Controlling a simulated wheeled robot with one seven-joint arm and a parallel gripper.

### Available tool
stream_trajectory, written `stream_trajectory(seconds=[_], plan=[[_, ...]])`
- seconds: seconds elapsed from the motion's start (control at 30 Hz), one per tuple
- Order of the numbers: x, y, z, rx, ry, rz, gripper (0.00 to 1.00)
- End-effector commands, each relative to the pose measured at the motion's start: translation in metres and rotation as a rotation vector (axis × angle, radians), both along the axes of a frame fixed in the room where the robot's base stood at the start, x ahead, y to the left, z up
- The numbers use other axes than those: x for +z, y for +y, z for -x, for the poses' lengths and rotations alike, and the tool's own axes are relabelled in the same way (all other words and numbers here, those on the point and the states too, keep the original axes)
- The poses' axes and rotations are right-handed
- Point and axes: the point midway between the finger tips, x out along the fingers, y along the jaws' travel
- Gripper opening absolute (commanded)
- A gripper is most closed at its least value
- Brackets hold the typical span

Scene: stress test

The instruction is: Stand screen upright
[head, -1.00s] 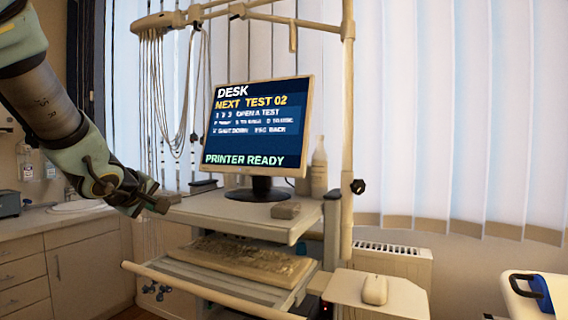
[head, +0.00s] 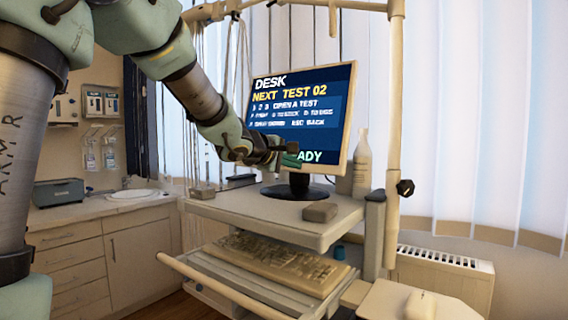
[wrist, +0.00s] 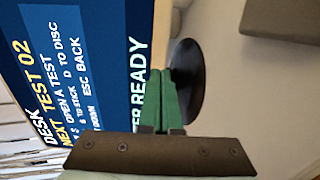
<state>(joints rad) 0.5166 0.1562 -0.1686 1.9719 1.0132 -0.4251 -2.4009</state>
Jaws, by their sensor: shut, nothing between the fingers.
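The screen (head: 310,110) is a monitor with a pale frame and lit blue display, standing on a round dark base (head: 310,192) on the cart's top shelf. Its side edges slant in the head view, so it looks tilted. My gripper (head: 292,158) is in front of the screen's lower part and hides most of the bottom line of text. In the wrist view, the screen (wrist: 75,50) fills the left and the dark base (wrist: 190,85) lies just beyond my fingertips (wrist: 161,72). The green fingers are together with nothing between them. I cannot tell whether they touch the screen.
A small grey block (head: 320,211) lies on the cart shelf (head: 235,208) in front of the base. A pale bottle (head: 362,165) stands right of the screen, near a vertical pole (head: 394,120). A keyboard (head: 275,262) lies on the tray below.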

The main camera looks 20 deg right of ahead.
Motion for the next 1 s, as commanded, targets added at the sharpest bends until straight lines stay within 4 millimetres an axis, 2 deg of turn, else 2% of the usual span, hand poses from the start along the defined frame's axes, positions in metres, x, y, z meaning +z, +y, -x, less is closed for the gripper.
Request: stream_trajectory(seconds=[0.1, 0.3, 0.77, 1.0], plan=[[-0.008, -0.02, -0.01, -0.002, 0.001, -0.001, 0.0], [-0.014, -0.039, -0.021, 0.0, 0.001, 0.0, 0.0], [-0.015, -0.044, -0.025, 0.001, 0.0, 0.0, 0.0], [-0.028, -0.051, -0.028, 0.0, -0.023, 0.047, 0.0]])
